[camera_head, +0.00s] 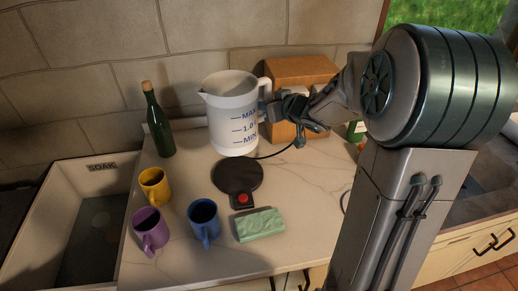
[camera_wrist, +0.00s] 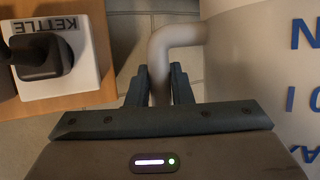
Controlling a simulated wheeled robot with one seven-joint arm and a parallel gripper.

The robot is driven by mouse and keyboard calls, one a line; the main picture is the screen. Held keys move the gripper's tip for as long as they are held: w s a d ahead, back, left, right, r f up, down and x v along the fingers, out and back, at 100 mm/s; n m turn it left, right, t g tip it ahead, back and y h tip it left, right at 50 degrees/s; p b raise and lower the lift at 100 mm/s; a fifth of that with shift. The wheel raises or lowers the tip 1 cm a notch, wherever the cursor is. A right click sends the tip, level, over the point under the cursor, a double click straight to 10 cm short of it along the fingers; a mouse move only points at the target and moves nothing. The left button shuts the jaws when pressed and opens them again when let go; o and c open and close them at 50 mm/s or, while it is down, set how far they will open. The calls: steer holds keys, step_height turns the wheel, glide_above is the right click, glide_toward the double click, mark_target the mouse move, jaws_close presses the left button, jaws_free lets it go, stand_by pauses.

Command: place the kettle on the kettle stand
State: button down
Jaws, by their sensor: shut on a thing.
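The white kettle (camera_head: 232,115) with blue level marks is upright behind the kettle stand, its spout to the left. I cannot tell whether its base touches the counter. The kettle stand (camera_head: 237,172) is a flat black disc with a red button at its front, bare on top. My gripper (camera_head: 270,106) is shut on the kettle's handle, at the kettle's right side. In the wrist view my gripper (camera_wrist: 160,92) has a finger on each side of the handle (camera_wrist: 176,38), and the kettle's body (camera_wrist: 265,75) fills the right. The stand is not visible there.
A green bottle (camera_head: 158,125) stands left of the kettle. Yellow (camera_head: 155,187), purple (camera_head: 149,229) and blue (camera_head: 204,220) mugs and a green block (camera_head: 259,225) lie around the stand's front. A wooden box (camera_head: 300,70) is behind; a KETTLE-labelled socket (camera_wrist: 85,70) holds a black plug.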

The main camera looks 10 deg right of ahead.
step_height(320, 180, down, 13)
steer(key=b, duration=0.2)
steer(key=shift+f, duration=0.15)
steer(key=shift+f, duration=0.2)
steer(key=c, duration=1.3)
jaws_free()
steer(key=shift+r, duration=0.15)
